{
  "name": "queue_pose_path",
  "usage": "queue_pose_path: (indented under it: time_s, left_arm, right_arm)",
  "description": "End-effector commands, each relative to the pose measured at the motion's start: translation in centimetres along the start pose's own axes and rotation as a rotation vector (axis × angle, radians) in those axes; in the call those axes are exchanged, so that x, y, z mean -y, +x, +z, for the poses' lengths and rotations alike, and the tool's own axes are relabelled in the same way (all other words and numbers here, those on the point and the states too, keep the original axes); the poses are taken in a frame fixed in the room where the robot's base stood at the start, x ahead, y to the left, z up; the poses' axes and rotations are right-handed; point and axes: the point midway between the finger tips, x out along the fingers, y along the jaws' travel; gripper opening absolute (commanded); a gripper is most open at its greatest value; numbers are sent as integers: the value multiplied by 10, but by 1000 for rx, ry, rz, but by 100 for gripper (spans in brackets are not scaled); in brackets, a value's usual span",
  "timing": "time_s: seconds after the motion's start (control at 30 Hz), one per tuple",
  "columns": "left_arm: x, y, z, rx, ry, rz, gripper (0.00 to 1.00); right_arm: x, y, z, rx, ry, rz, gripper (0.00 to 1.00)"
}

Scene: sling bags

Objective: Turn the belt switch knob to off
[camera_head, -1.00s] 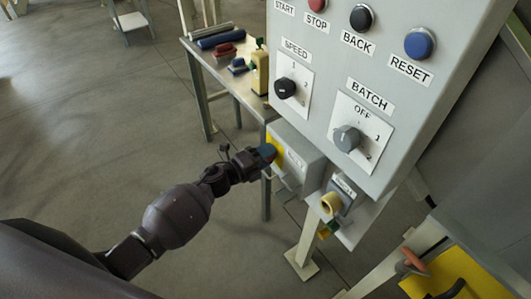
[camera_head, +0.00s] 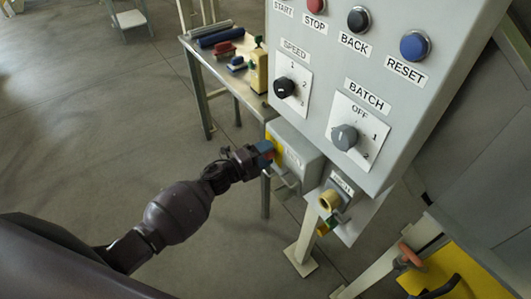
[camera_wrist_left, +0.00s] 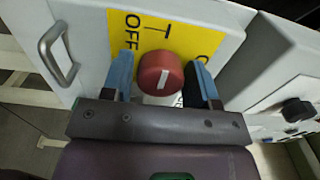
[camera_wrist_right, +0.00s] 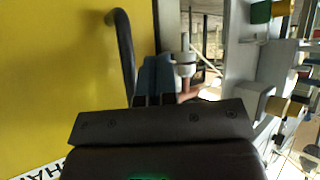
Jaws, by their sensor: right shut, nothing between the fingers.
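The belt switch knob (camera_wrist_left: 160,74) is red with a white pointer line and sits on a yellow plate (camera_wrist_left: 152,32) marked OFF. In the left wrist view the pointer runs nearly up and down in the picture, and the OFF label is to the upper left. My left gripper (camera_wrist_left: 163,82) is open, with one blue finger on each side of the knob and a gap to it on both sides. In the head view my left gripper (camera_head: 264,153) is at the yellow plate of the grey box. My right gripper (camera_wrist_right: 158,80) is shut and empty in the right wrist view.
The large control panel (camera_head: 315,115) with buttons and black and grey knobs overhangs the switch box (camera_head: 298,160). A metal handle (camera_wrist_left: 57,52) is on the box. A yellow panel (camera_wrist_right: 60,80) with a dark handle (camera_wrist_right: 122,50) is close to my right gripper.

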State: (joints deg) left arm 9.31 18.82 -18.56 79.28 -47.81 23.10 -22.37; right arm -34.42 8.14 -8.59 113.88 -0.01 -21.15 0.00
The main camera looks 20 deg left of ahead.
Motion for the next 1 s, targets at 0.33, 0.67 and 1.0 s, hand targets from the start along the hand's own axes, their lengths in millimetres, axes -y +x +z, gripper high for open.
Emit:
queue_pose_path:
  time_s: [0.33,0.67,1.0]
  left_arm:
    - [0,0,0,0,2,0,69]
    - [-1,-36,0,1,3,2,69]
    - [0,-92,0,1,2,1,69]
  right_arm:
    - [0,-3,5,10,2,1,0]
    - [0,0,-4,-8,0,-1,0]
    - [1,2,-7,-15,-1,-2,0]
